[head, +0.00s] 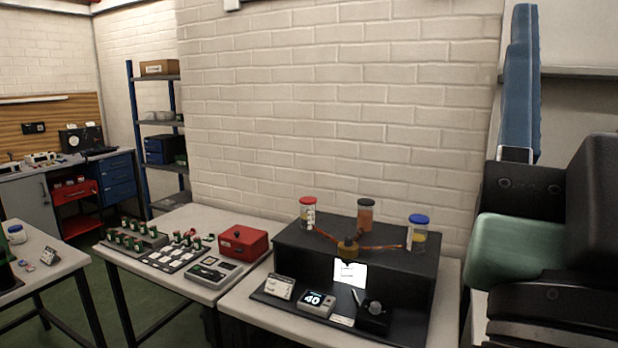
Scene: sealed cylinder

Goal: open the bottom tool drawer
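A blue drawer unit (118,176) with several stacked drawers stands under the right end of the workbench at the far left back. Its drawers look shut, and the lowest blue drawer (120,192) is near the floor. To its left is a red tray or pulled-out drawer (74,190) holding small red items, with another red tray (83,225) lower down. I cannot tell which of these is the tool drawer. Parts of my arm fill the right edge, large and close. I cannot make out my gripper's fingers.
Between here and the drawers are a table (141,265) with circuit boards and a red box (243,243), and a table (250,294) with a black stand (305,240) and jars. A blue shelf rack (143,122) stands by the wall. Green floor (98,300) shows between the tables.

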